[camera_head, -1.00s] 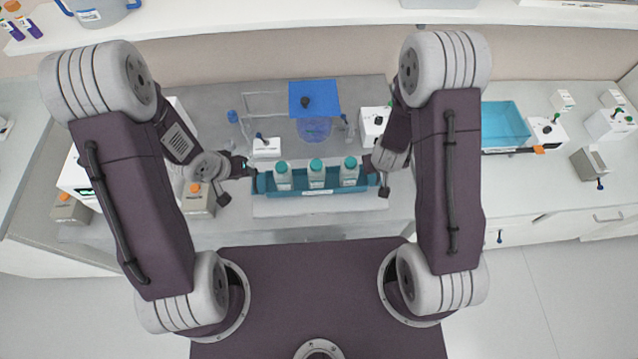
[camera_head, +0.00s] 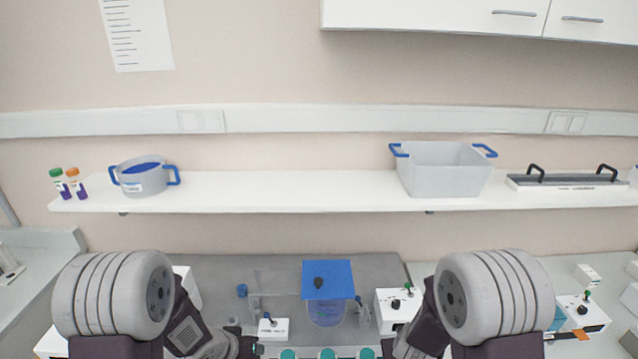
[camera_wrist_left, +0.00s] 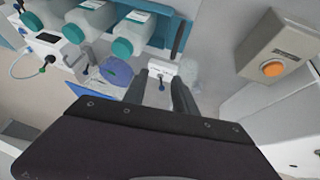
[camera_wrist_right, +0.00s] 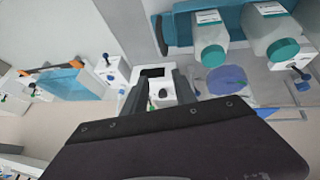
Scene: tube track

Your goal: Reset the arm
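My left gripper (camera_wrist_left: 161,80) is open and empty in the left wrist view, its two dark fingers apart. My right gripper (camera_wrist_right: 159,80) is also open and empty in the right wrist view. A teal rack (camera_wrist_left: 164,30) holding pale bottles with teal caps (camera_wrist_left: 122,47) lies beyond the left fingers, apart from them. The rack also shows at the top of the right wrist view (camera_wrist_right: 181,28), with bottles (camera_wrist_right: 210,42) in it. In the head view only several teal caps (camera_head: 327,353) show at the bottom edge, between my arms; the grippers are mostly cut off there.
A wall shelf (camera_head: 300,192) carries a blue-handled pot (camera_head: 145,178), a grey bin (camera_head: 445,170) and a dark-handled tray (camera_head: 568,182). On the bench are a blue plate (camera_head: 328,278) over a round vessel and a white box (camera_head: 398,308). A box with an orange button (camera_wrist_left: 272,69) is near my left gripper.

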